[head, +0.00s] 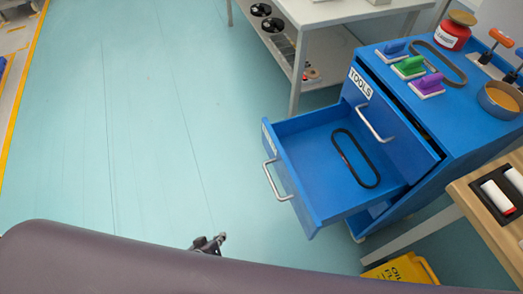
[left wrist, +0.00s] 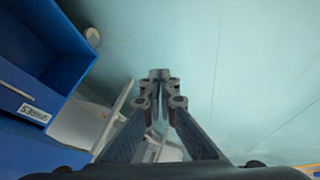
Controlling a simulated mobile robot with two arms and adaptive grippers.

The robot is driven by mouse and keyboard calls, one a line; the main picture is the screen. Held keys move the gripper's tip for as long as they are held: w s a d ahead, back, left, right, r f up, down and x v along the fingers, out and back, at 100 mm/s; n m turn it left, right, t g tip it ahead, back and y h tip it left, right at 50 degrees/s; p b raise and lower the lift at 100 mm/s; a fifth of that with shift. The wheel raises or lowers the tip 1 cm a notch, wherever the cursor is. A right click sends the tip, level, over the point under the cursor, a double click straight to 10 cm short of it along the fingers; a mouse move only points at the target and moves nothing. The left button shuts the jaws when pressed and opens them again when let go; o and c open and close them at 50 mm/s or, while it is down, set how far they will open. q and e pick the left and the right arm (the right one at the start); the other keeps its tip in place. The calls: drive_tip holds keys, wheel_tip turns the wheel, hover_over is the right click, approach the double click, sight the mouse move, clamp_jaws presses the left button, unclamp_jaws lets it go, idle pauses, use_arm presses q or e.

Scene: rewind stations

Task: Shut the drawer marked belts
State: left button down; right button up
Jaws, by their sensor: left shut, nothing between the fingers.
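In the head view, a blue drawer (head: 318,190) stands far out of a blue cabinet (head: 440,108), with a black belt loop (head: 355,158) lying in it. Its front has a metal handle (head: 274,181) and a label edge-on, too slanted to read. Above it is a drawer marked TOOLS (head: 361,84), with a dark gap behind its front. My left gripper (head: 210,243) is shut and empty, left of and nearer than the open drawer's handle, apart from it. The left wrist view shows its closed fingers (left wrist: 160,78) and a blue front with an upside-down label, apparently SPARES (left wrist: 33,113). My right gripper is not in view.
On the cabinet top are coloured brushes (head: 409,67), a red jar (head: 453,32) and a tape roll (head: 499,100). A white table (head: 320,12) stands behind, a wooden bench (head: 495,225) at right and a yellow bin (head: 402,271) below. The floor at left is clear.

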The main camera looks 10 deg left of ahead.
use_arm(q)
drive_tip(key=w+d+r+n+t+b, duration=0.2)
drive_tip(key=w+r+n+t+b, duration=0.15)
drive_tip(key=w, duration=0.45)
drive_tip(key=n+t+h+b, duration=0.3)
drive_tip(key=n+t+b, duration=0.4)
drive_tip(key=b, duration=0.5)
approach(265, 128)
drive_tip(key=s+a, duration=0.5)
drive_tip(key=s, duration=0.1)
drive_tip(key=shift+g, duration=0.25)
drive_tip(key=x, duration=0.4)
drive_tip(key=d+x, duration=0.1)
drive_tip(key=x, duration=0.3)
drive_tip(key=d+x, duration=0.1)
drive_tip(key=x, duration=0.3)
drive_tip(key=shift+s+d+r, duration=0.15)
drive_tip(key=shift+s+r, duration=0.05)
drive_tip(key=shift+s, duration=0.1)
drive_tip(key=shift+w+d, duration=0.25)
drive_tip(key=shift+d, duration=0.25)
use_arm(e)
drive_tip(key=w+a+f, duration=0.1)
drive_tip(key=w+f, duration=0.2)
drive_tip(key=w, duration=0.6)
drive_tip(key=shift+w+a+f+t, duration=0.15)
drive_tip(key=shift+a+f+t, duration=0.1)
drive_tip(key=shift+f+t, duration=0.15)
